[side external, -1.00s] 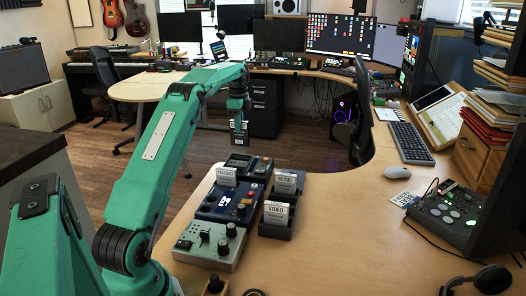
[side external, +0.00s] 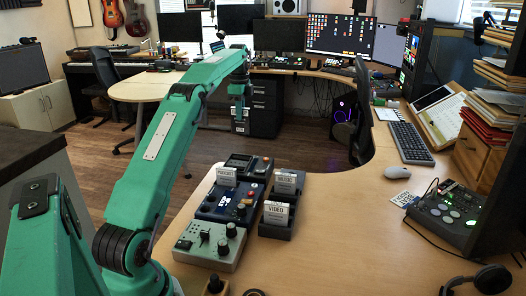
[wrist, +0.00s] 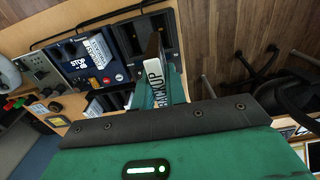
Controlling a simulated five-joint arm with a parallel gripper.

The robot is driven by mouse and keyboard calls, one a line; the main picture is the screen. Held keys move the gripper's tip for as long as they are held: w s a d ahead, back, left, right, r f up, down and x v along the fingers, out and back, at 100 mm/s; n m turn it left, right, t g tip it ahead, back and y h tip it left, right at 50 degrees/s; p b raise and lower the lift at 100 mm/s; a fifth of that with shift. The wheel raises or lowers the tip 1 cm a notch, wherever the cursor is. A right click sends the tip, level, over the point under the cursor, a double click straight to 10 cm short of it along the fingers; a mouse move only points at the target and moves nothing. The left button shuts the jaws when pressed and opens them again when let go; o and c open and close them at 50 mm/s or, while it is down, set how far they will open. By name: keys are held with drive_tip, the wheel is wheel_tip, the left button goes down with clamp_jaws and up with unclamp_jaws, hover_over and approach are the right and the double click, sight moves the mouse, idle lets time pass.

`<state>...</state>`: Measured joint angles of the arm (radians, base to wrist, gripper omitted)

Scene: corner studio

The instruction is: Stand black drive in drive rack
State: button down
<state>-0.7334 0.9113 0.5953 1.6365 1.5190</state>
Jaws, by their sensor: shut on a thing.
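My gripper (side external: 240,124) hangs in the air beyond the far end of the desk's device group in the side view. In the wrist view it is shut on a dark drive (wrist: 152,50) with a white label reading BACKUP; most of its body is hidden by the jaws. Which structure is the drive rack is not certain. Black holders with upright labelled drives stand on the desk: one holds the VIDEO drive (side external: 276,213), another the MUSIC drive (side external: 286,183). The held drive is apart from them in the side view.
A blue box (side external: 211,210) with knobs and a grey control box (side external: 193,252) stand beside the holders. The desk right of the holders is clear up to the keyboard (side external: 410,143) and mouse (side external: 417,157).

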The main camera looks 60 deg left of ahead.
drive_tip(key=shift+w+d+r, duration=0.2)
drive_tip(key=shift+w+d, duration=0.1)
drive_tip(key=shift+d, duration=0.4)
drive_tip(key=s+d, duration=0.2)
drive_tip(key=d, duration=1.2)
drive_tip(key=s+d, duration=0.2)
drive_tip(key=d, duration=1.3)
wheel_tip(320, 180, down, 9)
drive_tip(key=shift+s, duration=0.2)
drive_tip(key=shift+f, duration=0.15)
drive_tip(key=shift+f, duration=2.6)
drive_tip(key=shift+f, duration=0.7)
drive_tip(key=c, duration=1.3)
unclamp_jaws()
drive_tip(key=shift+c, duration=0.2)
